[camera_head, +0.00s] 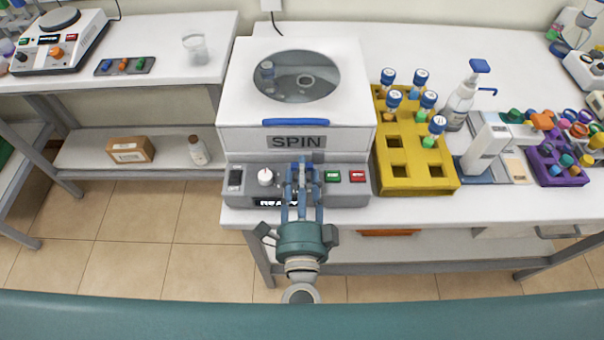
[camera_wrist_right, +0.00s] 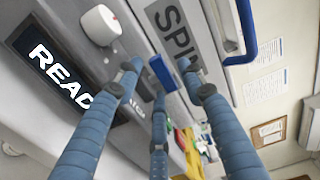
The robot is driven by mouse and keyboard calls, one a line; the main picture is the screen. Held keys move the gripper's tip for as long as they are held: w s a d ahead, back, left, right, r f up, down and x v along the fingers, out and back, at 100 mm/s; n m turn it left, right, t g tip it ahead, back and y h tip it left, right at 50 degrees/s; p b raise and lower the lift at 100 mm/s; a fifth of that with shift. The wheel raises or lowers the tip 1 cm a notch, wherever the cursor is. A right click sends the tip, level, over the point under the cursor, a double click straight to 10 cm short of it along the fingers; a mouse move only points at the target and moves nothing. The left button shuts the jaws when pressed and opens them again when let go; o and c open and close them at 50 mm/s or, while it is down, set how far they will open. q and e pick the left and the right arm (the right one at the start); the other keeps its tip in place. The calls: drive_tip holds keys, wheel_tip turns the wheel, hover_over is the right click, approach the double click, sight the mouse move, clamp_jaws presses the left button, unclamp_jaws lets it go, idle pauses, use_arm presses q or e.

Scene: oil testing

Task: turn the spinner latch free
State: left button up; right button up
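The spinner (camera_head: 345,140) is a white box marked SPIN with a round window in its lid, which looks closed. A blue lid handle (camera_head: 295,122) runs along the front edge; it also shows in the right wrist view (camera_wrist_right: 248,35). The small blue latch (camera_wrist_right: 160,72) is on the front below the SPIN label, mostly hidden by my fingers in the head view. My right gripper (camera_head: 303,168) is in front of it. In the right wrist view its blue fingers (camera_wrist_right: 158,78) are spread around the latch, with gaps visible. My left gripper is not in view.
The front panel has a white knob (camera_head: 265,177), a green button (camera_head: 332,176), a red button (camera_head: 357,176) and a partly covered display (camera_wrist_right: 55,70). A yellow rack (camera_head: 415,150) with several capped tubes stands close on the right. Floor space is open in front.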

drive_tip(key=shift+c, duration=0.5)
clamp_jaws()
